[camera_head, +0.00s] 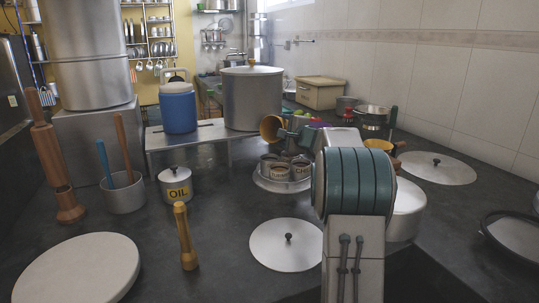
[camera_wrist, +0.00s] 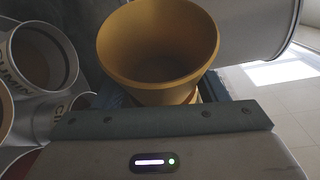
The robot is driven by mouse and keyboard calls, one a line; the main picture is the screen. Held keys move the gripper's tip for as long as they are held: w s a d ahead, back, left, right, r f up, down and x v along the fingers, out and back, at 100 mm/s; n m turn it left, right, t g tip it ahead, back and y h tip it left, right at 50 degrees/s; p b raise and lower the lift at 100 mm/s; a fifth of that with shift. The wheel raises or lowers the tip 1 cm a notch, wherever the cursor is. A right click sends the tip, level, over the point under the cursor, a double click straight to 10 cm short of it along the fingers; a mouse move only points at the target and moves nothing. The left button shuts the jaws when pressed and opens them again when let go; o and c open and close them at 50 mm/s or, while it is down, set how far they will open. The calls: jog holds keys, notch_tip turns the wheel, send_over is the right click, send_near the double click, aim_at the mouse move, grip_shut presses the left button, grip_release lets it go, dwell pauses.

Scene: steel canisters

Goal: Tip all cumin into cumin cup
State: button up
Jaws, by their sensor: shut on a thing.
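My gripper (camera_head: 291,133) is shut on a yellow cup (camera_head: 270,128), held above the round spice tray (camera_head: 262,184). The cup is tilted, its mouth facing left in the head view. In the wrist view the yellow cup (camera_wrist: 125,75) shows its shadowed inside; I cannot tell whether anything is in it. Steel canisters (camera_head: 268,166) stand in the tray. The wrist view shows a canister labelled CUMIN (camera_wrist: 13,80) at the left, below the cup's level, with dark content. A second yellow cup (camera_head: 378,144) shows behind my arm, partly hidden.
A large lidded pot (camera_head: 252,97) and a blue jug (camera_head: 178,106) stand on a low steel bench behind. An oil tin (camera_head: 175,185), wooden pestle (camera_head: 186,238) and steel lid (camera_head: 285,246) are nearer. Counter left of the tray is partly clear.

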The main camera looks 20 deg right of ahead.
jog(key=shift+a+b, duration=0.1)
jog(key=shift+b, duration=0.85)
jog(key=shift+f+n+t+b, duration=0.1)
jog(key=shift+n+t+b, duration=0.2)
jog(key=shift+b, duration=0.35)
dwell(0.6)
jog(key=shift+s+a+b, duration=0.1)
jog(key=shift+b, duration=0.95)
jog(key=shift+p, duration=0.6)
dwell(3.1)
jog(key=shift+r+m+g+p, duration=0.2)
jog(key=shift+m+g+p, duration=0.4)
jog(key=shift+p, duration=1.95)
